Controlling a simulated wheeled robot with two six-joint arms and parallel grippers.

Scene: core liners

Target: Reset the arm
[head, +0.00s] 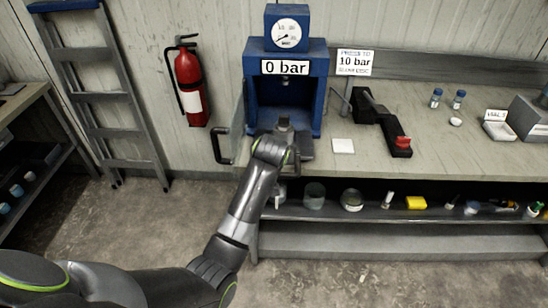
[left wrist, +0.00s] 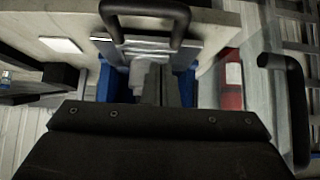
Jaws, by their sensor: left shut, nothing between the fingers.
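My left arm reaches up from the lower left in the head view. Its gripper (head: 284,124) is at the front opening of the blue press (head: 250,90), in front of its base. In the left wrist view the gripper (left wrist: 160,85) has its fingers together with nothing between them, pointing into the blue press. A black bar handle (left wrist: 145,12) lies across the top of that view, close to the gripper. The arm hides part of the press base in the head view. My right gripper is not in view.
A clear panel with a black handle (head: 222,147) stands open left of the press. A black pump with a red knob (head: 402,143) and a white square (head: 343,146) lie on the bench to the right. A lower shelf (head: 330,213) holds several small items. Floor left of the bench is free.

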